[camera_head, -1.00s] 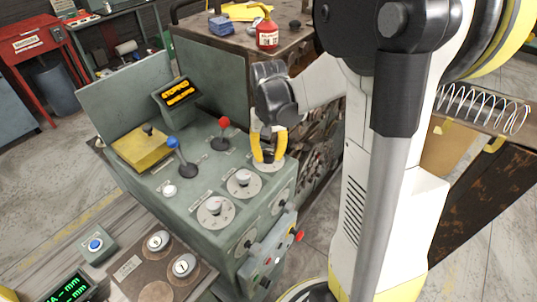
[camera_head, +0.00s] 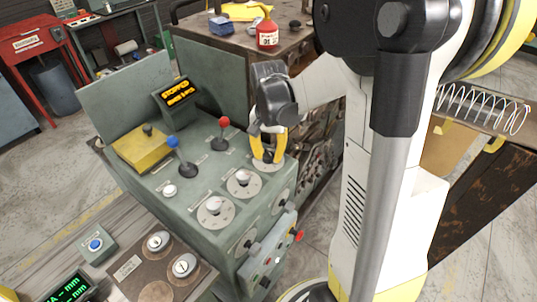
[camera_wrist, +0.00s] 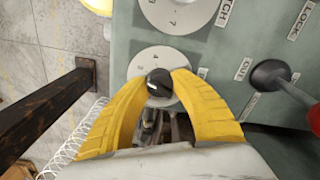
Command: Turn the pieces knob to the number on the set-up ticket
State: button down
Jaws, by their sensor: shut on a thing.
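My gripper (camera_wrist: 158,84) is shut on a small dark knob (camera_wrist: 157,80), with a yellow finger on each side of it. The knob has a pale pointer mark and sits on a round white dial plate (camera_wrist: 150,62). Digits show on the plate's upper part; my gripper hides its lower part. In the head view, my gripper (camera_head: 267,150) points down at this dial (camera_head: 270,165), the farthest of a row on the green machine's top. The knob is hidden there. No label reading "pieces" is legible, and I cannot make out a set-up ticket.
Two similar dials (camera_head: 242,183) (camera_head: 215,211) lie nearer on the panel. A red-knobbed lever (camera_head: 220,133) and a blue-knobbed lever (camera_head: 178,155) stand to the left. The lit display (camera_head: 179,93) reads "STOPPED" on its upper line. A wire spring (camera_head: 485,108) lies at the right.

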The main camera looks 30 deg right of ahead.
aim_at(268, 152)
jog(key=c, duration=1)
grip_release()
jog(key=shift+r, duration=0.1)
notch_tip(268, 152, up, 12)
jog(key=s+a+f+n+t+b, duration=0.1)
jog(key=s+a+n+t, duration=0.1)
jog(key=s+a+n, duration=0.1)
jog(key=s+a+f+n+t+b, duration=0.1)
jog(key=s+a+f+n+t, duration=0.1)
jog(key=a, duration=0.4)
jog(key=s+a+f+n+t+b, duration=0.1)
jog(key=s+a+n+t+b, duration=0.1)
jog(key=s+a+n+t, duration=0.1)
jog(key=shift+s+a+f+n, duration=0.1)
jog(key=shift+s+a+n, duration=0.3)
jog(key=shift+s, duration=0.3)
jog(key=shift+s+a+f+n, duration=0.1)
jog(key=shift+s+a+n, duration=0.3)
jog(key=shift+s, duration=0.3)
